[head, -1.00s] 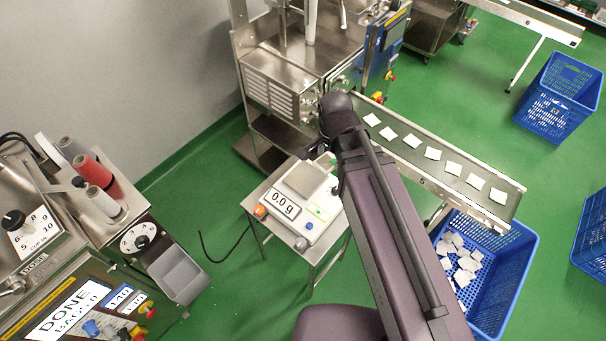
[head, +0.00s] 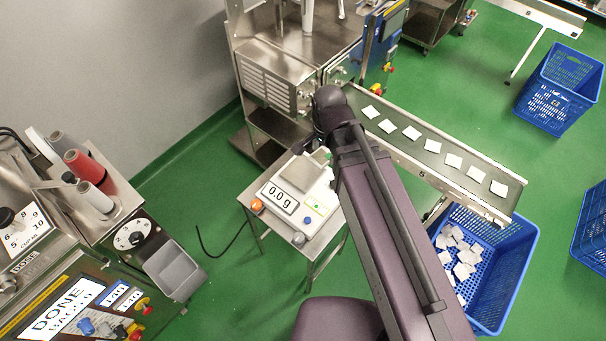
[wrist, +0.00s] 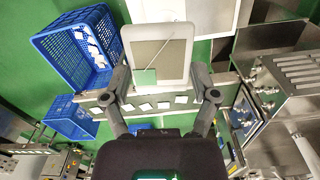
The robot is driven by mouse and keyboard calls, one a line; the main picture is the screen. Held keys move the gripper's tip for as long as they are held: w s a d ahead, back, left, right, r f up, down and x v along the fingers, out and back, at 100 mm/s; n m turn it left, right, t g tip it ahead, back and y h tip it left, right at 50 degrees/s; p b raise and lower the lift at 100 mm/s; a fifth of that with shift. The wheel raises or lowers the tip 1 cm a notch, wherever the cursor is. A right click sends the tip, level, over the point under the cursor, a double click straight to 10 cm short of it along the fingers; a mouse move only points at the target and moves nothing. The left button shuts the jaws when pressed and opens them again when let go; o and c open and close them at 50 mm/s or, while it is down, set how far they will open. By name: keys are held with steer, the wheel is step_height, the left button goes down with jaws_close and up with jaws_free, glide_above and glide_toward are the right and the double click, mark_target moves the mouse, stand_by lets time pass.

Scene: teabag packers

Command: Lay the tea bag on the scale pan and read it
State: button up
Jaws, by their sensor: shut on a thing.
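The tea bag (wrist: 160,52) is a pale square with a white border, a thin string and a green tag. In the wrist view it sits between the two fingers of my gripper (wrist: 161,72), which is shut on its side edges. The white scale (head: 318,210) stands on a small steel table in the head view. Its square grey pan (head: 302,173) looks bare, and its display (head: 280,197) reads 0.0 g. My arm hides most of the gripper and the held bag in the head view; they are close to the pan's right side.
A conveyor (head: 400,152) with several white packets runs behind my arm towards a blue crate (head: 522,240) of packets. A steel machine (head: 272,82) stands behind the scale. Another machine (head: 165,235) with thread spools is at left. Green floor lies free between it and the scale table.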

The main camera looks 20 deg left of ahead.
steer(key=shift+n, duration=0.8)
steer(key=s+a+f+b, duration=0.1)
steer(key=a+f+b, duration=0.1)
steer(key=f+b, duration=0.5)
steer(key=s+a+f+b, duration=0.2)
steer(key=f+b, duration=0.5)
steer(key=s+a+f+b, duration=0.2)
steer(key=a+f+b, duration=0.1)
steer(key=f+b, duration=0.4)
steer(key=shift+f, duration=0.6)
steer(key=b, duration=0.2)
glide_above(304, 171)
steer(key=shift+f, duration=0.75)
steer(key=shift+f+b, duration=1.75)
steer(key=shift+f, duration=0.05)
steer(key=shift+f, duration=0.1)
steer(key=o, duration=0.5)
